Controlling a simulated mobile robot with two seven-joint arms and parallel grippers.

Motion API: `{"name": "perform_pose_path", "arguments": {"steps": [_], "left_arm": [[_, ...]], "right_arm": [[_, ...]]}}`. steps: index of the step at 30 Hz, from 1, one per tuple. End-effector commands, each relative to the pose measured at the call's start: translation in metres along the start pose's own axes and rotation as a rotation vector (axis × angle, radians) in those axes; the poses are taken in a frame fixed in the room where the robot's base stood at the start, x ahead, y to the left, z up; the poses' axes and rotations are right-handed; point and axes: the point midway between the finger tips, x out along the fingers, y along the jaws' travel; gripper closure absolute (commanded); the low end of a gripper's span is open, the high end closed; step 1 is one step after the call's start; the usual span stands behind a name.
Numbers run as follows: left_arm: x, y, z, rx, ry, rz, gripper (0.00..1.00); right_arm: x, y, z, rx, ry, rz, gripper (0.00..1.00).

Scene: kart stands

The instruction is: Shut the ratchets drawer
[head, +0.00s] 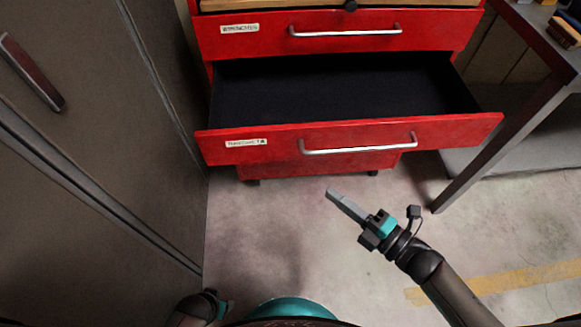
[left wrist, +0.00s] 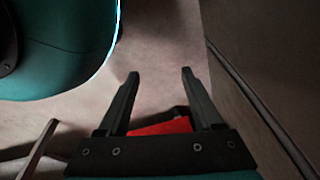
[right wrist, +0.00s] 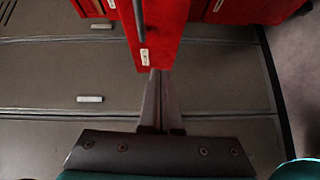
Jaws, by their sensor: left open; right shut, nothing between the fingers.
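The ratchets drawer (head: 350,136) is the lower labelled drawer of a red cabinet. It is pulled out, and its dark inside (head: 340,90) looks empty. Its silver handle (head: 358,144) runs across the right part of the front, and a white label (head: 246,143) is at the left. My right gripper (head: 331,192) is shut and empty, in front of the drawer and lower in the picture than the handle, apart from it. In the right wrist view its tips (right wrist: 158,72) appear by a red drawer front (right wrist: 155,30). My left gripper (left wrist: 160,74) is open and empty, low beside the grey cabinet.
The wrenches drawer (head: 340,32) above looks shut or nearly so. A grey cabinet (head: 90,120) with a dark handle (head: 32,72) stands close on the left. A metal table leg (head: 490,150) and low shelf (head: 530,155) are at the right. The floor in front is clear.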

Motion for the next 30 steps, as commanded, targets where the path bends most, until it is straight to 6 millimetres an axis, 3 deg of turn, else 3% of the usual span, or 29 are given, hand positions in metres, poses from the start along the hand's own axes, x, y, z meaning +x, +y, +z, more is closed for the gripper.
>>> {"name": "perform_pose_path", "arguments": {"steps": [1,8,14,23,30], "left_arm": [[0.008,0.000,0.000,0.000,0.002,-0.001,0.33],[0.009,0.000,-0.004,-0.001,0.005,-0.001,0.33],[0.004,0.004,-0.013,-0.003,0.009,0.004,0.33],[-0.010,0.012,-0.032,-0.007,0.013,0.015,0.33],[-0.023,0.017,-0.044,-0.010,0.014,0.022,0.33]], "right_arm": [[0.001,-0.003,-0.004,-0.027,0.024,0.013,1.00],[0.009,0.003,-0.010,-0.070,0.060,0.036,1.00],[0.042,0.004,-0.011,-0.069,0.058,0.038,1.00],[0.108,0.006,-0.015,-0.068,0.058,0.037,1.00],[0.124,0.006,0.005,-0.067,0.055,0.033,1.00]]}}
